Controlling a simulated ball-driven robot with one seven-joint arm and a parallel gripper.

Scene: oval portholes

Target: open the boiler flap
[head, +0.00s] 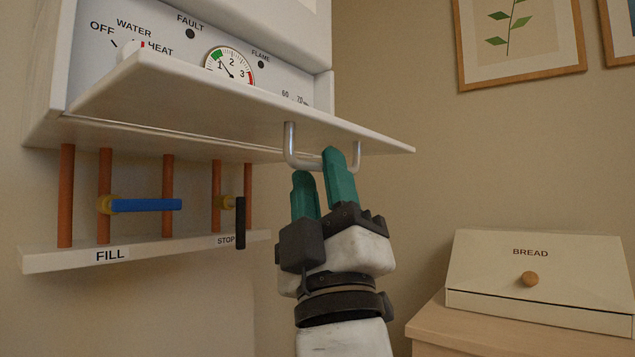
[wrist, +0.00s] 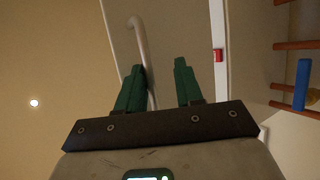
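The boiler flap (head: 200,98) is a white panel on the front of the boiler. It is tilted down and out, nearly level, with the control panel (head: 150,45) showing behind it. Its metal bar handle (head: 289,145) hangs from the flap's underside near the free edge. My gripper (head: 317,163) has green fingers pointing up at the handle from below. The fingers are apart. In the wrist view the handle (wrist: 138,35) runs down beside the inner side of the left finger, and the flap (wrist: 185,30) fills the area behind. Whether a finger touches the handle I cannot tell.
Copper pipes (head: 66,195) with a blue lever (head: 146,205) and a black lever (head: 240,222) stand below the boiler, above a white FILL/STOP strip (head: 150,250). A bread box (head: 500,275) sits on a wooden cabinet (head: 440,325) at lower right. Wall between is bare.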

